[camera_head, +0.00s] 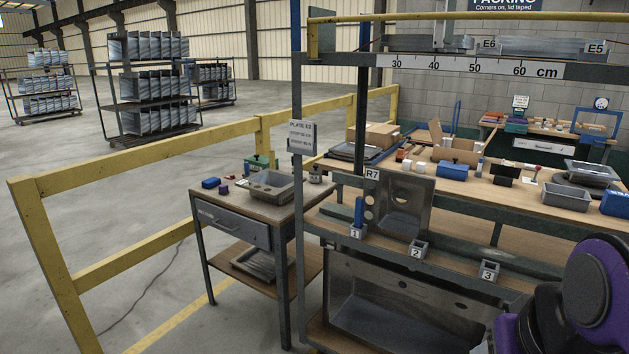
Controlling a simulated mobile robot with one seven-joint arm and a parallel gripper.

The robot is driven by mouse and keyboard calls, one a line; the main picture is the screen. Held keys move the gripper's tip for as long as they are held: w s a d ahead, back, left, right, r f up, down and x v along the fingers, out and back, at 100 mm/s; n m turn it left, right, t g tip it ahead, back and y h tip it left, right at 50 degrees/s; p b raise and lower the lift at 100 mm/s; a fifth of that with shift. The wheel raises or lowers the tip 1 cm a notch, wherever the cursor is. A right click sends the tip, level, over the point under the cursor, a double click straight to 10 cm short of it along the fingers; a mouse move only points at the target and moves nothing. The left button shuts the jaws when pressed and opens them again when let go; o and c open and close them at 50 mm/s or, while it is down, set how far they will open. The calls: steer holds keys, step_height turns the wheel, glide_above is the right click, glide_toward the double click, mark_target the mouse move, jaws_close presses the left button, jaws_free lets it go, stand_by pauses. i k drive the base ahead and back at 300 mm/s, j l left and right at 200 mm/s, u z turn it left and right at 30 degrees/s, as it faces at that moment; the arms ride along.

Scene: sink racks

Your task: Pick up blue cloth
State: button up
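A small blue item (210,183) lies at the back left of the small side table (235,205). It may be the folded blue cloth, but it is too small to tell. Other blue things are a boxy one (453,170) on the long bench behind the rack and another (615,203) at the bench's right edge. A purple and black part of my own arm shows at the lower right, far from the side table. My gripper is outside the picture.
A yellow rail (140,257) runs behind and left. Open floor lies at the left.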

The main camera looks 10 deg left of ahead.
mark_target(211, 182)
steer(key=j+u, duration=0.1)
steer(key=u, duration=1.55)
steer(key=i+u, duration=0.15)
steer(key=i, duration=0.6)
steer(key=i+u, duration=0.15)
steer(key=i, duration=0.6)
steer(key=i+l+u, duration=0.1)
steer(key=i+l, duration=0.15)
steer(key=i, duration=0.5)
